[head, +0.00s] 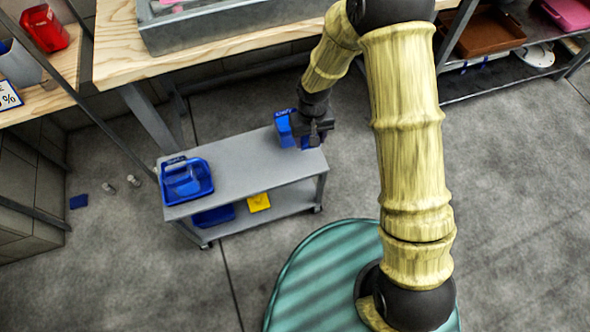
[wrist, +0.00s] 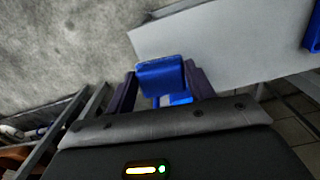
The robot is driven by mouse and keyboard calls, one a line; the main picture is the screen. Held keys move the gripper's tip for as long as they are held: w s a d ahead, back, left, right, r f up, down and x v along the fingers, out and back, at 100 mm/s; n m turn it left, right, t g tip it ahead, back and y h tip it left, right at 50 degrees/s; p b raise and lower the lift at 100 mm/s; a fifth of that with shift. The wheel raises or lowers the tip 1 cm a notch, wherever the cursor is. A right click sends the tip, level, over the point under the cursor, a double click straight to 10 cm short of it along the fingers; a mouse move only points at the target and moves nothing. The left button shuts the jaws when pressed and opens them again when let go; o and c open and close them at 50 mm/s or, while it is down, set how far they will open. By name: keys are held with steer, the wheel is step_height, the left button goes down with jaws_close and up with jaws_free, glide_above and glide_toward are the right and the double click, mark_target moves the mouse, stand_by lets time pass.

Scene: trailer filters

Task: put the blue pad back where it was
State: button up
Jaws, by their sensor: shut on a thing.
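My gripper (head: 303,135) is over the right end of a grey cart (head: 240,160). It is shut on the blue pad (head: 284,128), a blocky blue piece with pale marks on its top edge. In the wrist view the blue pad (wrist: 162,78) sits between the two dark fingers, with a smaller blue part showing below it. The cart top (wrist: 225,50) is close behind it. I cannot tell whether the pad touches the cart.
A blue caddy (head: 187,181) stands on the cart's left end. A blue bin (head: 213,216) and a yellow item (head: 258,202) are on its lower shelf. A wooden workbench (head: 118,50) runs behind. The cart top's middle is clear.

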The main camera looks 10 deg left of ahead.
steer(key=shift+n, duration=0.6)
steer(key=s+a, duration=0.1)
steer(key=a+f, duration=0.1)
steer(key=s+a, duration=0.1)
steer(key=shift+s+a+f, duration=0.25)
steer(key=shift+s+a, duration=0.05)
steer(key=shift+s, duration=0.05)
steer(key=b, duration=0.2)
glide_above(296, 168)
steer(key=shift+s+f, duration=0.15)
steer(key=shift+f, duration=2.95)
step_height(296, 168, down, 3)
steer(key=shift+b, duration=0.6)
steer(key=shift+f, duration=0.45)
steer(key=shift+s+a+r, duration=0.1)
